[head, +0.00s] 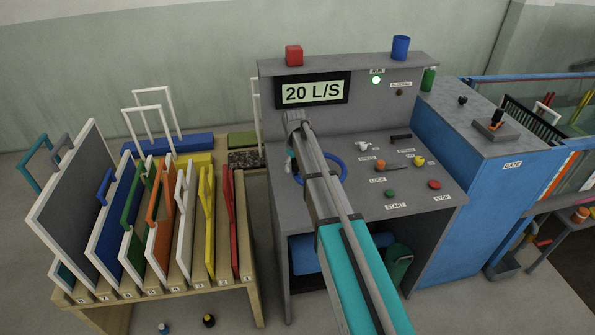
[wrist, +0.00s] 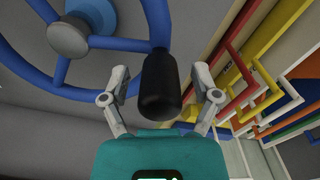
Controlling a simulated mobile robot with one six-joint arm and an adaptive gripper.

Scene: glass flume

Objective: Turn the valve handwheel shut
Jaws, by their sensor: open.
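The blue valve handwheel (head: 341,162) is on the grey console, partly hidden behind my arm in the head view. In the wrist view its blue rim and spokes (wrist: 118,43) and round hub (wrist: 68,37) fill the upper left. A black handle knob (wrist: 160,84) stands out from the rim. My gripper (wrist: 161,85) is open, with one finger on each side of the knob. Whether the fingers touch it I cannot tell. In the head view the gripper is mostly hidden behind my arm at the wheel.
The console (head: 420,200) carries a display (head: 312,92) reading 20 L/S, a lit green lamp (head: 376,80), a red stop button (head: 434,184) and a green start button (head: 390,193). A wooden rack (head: 190,285) of coloured framed panels stands left. A blue cabinet (head: 480,180) stands right.

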